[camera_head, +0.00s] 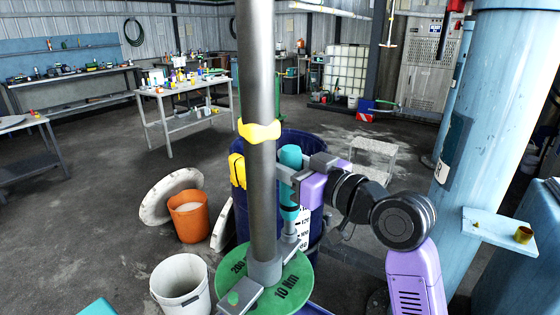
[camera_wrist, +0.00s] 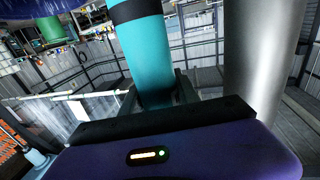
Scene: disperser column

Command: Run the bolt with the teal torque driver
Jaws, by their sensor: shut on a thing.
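The teal torque driver (camera_head: 290,158) stands about upright just right of the grey column (camera_head: 256,80). It also fills the upper middle of the wrist view (camera_wrist: 142,50), with a dark band near its top. My gripper (camera_head: 290,177) is shut around the driver's body, fingers reaching in from the right. In the wrist view the grey column (camera_wrist: 262,60) rises close to the driver's right.
A yellow band (camera_head: 260,131) wraps the column. A dark blue drum (camera_head: 315,145) stands behind. A white bucket (camera_head: 181,287) and an orange bucket (camera_head: 188,216) stand left. A pale blue pillar (camera_head: 480,100) with a small shelf (camera_head: 490,226) is on the right. Floor at far left is open.

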